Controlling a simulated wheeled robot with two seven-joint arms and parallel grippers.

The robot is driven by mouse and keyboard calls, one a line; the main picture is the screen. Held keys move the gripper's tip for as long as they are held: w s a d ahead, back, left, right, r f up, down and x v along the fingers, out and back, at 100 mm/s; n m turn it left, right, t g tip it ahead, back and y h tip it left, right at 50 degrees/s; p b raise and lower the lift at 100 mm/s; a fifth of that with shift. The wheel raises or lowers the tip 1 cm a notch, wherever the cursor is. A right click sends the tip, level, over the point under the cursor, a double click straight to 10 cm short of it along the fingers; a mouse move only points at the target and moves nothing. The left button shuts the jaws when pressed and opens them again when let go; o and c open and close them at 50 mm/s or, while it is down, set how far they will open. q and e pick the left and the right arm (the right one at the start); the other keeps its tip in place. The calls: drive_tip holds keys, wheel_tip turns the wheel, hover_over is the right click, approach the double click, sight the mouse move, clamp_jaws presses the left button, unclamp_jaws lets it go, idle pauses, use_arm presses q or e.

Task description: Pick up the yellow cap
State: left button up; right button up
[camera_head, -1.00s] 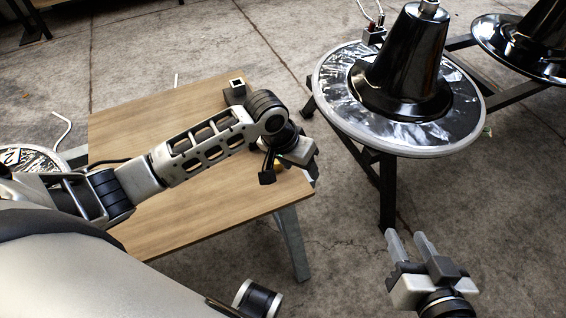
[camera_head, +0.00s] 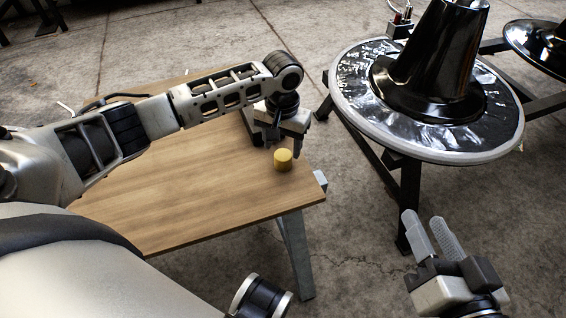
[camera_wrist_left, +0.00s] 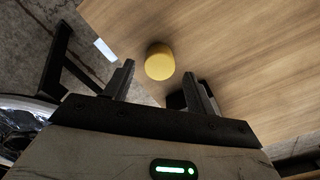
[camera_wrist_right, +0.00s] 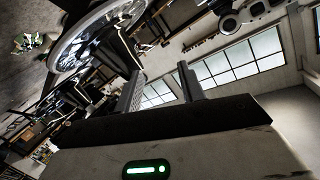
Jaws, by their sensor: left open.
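The yellow cap (camera_head: 283,160) stands on the wooden table (camera_head: 190,190) near its right edge. It also shows in the left wrist view (camera_wrist_left: 160,63), just beyond and between the two fingertips. My left gripper (camera_head: 285,148) is above and behind the cap in the head view, pointing down. Its fingers are apart and empty in the left wrist view (camera_wrist_left: 157,82). My right gripper (camera_head: 432,238) is over the floor at the lower right, pointing up. Its fingers are apart with nothing between them, as the right wrist view shows (camera_wrist_right: 160,75).
A round stand with a shiny dark rim plate (camera_head: 350,95) and a black cone (camera_head: 435,65) stands right of the table. Another similar round stand (camera_head: 540,40) is at the upper right. The table's front and left are clear.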

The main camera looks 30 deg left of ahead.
sight(282, 156)
use_arm(q)
drive_tip(key=shift+f, duration=0.5)
wheel_tip(282, 156, down, 3)
drive_tip(key=b, duration=0.2)
drive_tip(key=shift+r+b, duration=0.2)
drive_tip(key=shift+b, duration=0.1)
wheel_tip(282, 156, down, 2)
drive_tip(key=shift+b, duration=0.55)
drive_tip(key=c, duration=1)
use_arm(e)
drive_tip(key=shift+w+a+r+t+y, duration=0.1)
drive_tip(key=shift+w+r+t+y, duration=0.25)
drive_tip(key=shift+r+t, duration=0.2)
drive_tip(key=shift+w+r+t+y, duration=0.2)
drive_tip(key=shift+r+t+y, duration=0.2)
drive_tip(key=shift+r, duration=0.25)
